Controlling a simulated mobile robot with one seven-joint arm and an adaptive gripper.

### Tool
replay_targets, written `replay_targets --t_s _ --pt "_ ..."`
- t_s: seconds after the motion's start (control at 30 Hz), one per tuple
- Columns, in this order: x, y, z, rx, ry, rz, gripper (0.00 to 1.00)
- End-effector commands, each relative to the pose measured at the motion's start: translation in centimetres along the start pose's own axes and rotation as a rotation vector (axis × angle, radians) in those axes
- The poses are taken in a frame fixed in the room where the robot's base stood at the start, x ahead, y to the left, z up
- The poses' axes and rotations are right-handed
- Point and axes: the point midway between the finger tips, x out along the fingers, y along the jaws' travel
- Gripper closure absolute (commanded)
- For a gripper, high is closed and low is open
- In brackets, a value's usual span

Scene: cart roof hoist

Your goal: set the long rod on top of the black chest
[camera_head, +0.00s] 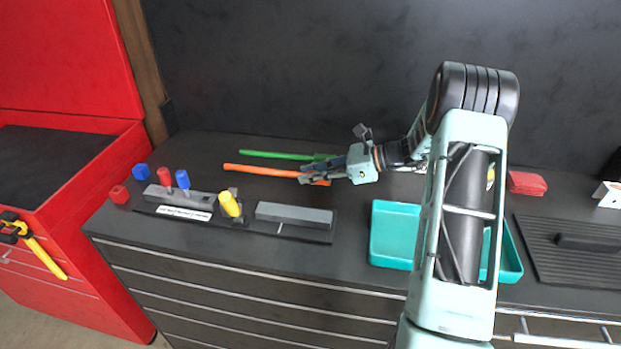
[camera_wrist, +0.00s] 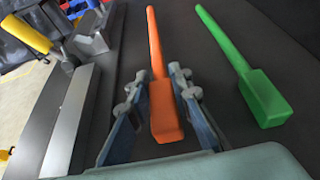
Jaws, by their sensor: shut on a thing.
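Two long rods with block ends show, one orange (camera_head: 256,170) and one green (camera_head: 270,154). My gripper (camera_head: 312,175) is shut on the block end of the orange rod; in the wrist view its fingers stand on either side of the orange block (camera_wrist: 166,112). The orange rod's thin end points left, away from my gripper. The green rod lies behind it, apart from the fingers, and shows on the right in the wrist view (camera_wrist: 264,98). Both are over the top of a dark drawered chest (camera_head: 347,238). I cannot tell whether the orange rod touches that top.
A teal tray (camera_head: 391,236) sits at right, partly behind my arm. A red cabinet (camera_head: 95,235) stands at left. A dark wall rises behind.

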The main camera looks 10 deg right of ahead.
Motion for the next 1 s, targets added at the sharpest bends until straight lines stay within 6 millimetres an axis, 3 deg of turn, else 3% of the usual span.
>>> replay_targets --t_s 0.1,0.47,0.5,0.63,1.0 --pt "0.6 0.1 -1.6 0.003 -0.001 0.001 1.00" --pt "0.8 0.1 -2.1 0.001 -0.001 0.001 1.00" --pt "0.9 0.1 -2.1 0.001 0.000 0.001 0.80" --pt "0.8 0.1 -2.1 0.001 0.000 0.001 0.66" --pt "0.7 0.1 -1.6 0.001 0.001 0.001 0.63"
